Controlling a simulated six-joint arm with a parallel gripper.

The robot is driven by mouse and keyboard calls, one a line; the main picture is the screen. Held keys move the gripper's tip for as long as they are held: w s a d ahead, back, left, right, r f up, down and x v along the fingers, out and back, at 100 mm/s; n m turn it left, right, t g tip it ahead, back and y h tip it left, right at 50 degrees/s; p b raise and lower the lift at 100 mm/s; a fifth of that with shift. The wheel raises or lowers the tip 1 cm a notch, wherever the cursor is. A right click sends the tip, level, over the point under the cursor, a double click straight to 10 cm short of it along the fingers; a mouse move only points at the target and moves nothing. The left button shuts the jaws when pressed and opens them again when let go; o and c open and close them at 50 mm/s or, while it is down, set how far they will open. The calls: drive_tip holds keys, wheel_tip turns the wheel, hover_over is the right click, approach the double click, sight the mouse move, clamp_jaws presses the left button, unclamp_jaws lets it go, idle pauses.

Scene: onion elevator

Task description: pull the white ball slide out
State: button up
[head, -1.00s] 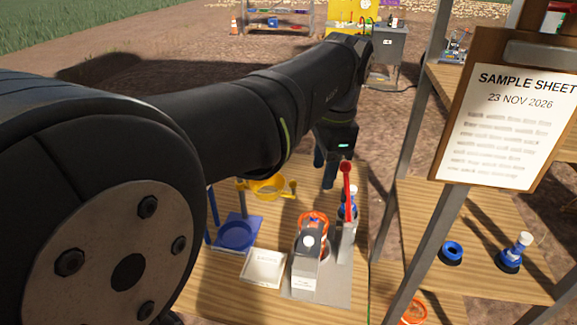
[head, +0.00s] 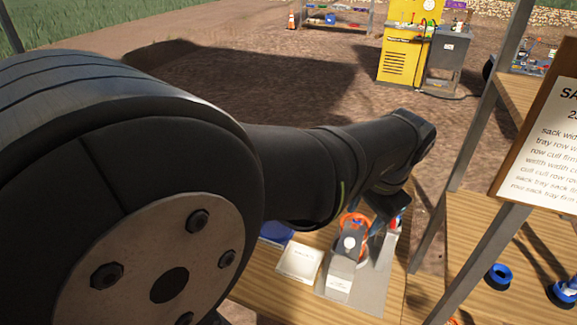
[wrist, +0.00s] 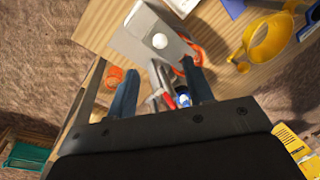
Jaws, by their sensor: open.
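The white ball (head: 349,243) sits on top of a grey sloped block (head: 342,268) on the bench. In the wrist view the white ball (wrist: 160,41) shows as a round knob on the block's pale face, ahead of the fingertips. My gripper (wrist: 160,86) is open, with its two blue fingers spread wide. Nothing is clamped between them. A red lever (wrist: 166,88) and a blue-and-white bottle (wrist: 183,98) show in the gap between the fingers. In the head view the gripper is mostly hidden by my arm, just right of the block.
An orange ring (wrist: 190,48) lies beside the block, and a yellow ring holder (wrist: 268,38) is at the right in the wrist view. Shelf posts and a sample sheet (head: 546,150) stand to the right.

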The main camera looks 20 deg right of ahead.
sight(351, 240)
drive_tip(key=f, duration=0.3)
drive_tip(key=w+f, duration=0.1)
drive_tip(key=f, duration=0.2)
drive_tip(key=w+f, duration=0.1)
drive_tip(key=f, duration=0.3)
drive_tip(key=shift+a+f, duration=0.1)
drive_tip(key=shift+a, duration=0.1)
clamp_jaws()
drive_tip(key=shift+s+a, duration=1.85)
drive_tip(key=shift+o, duration=0.2)
unclamp_jaws()
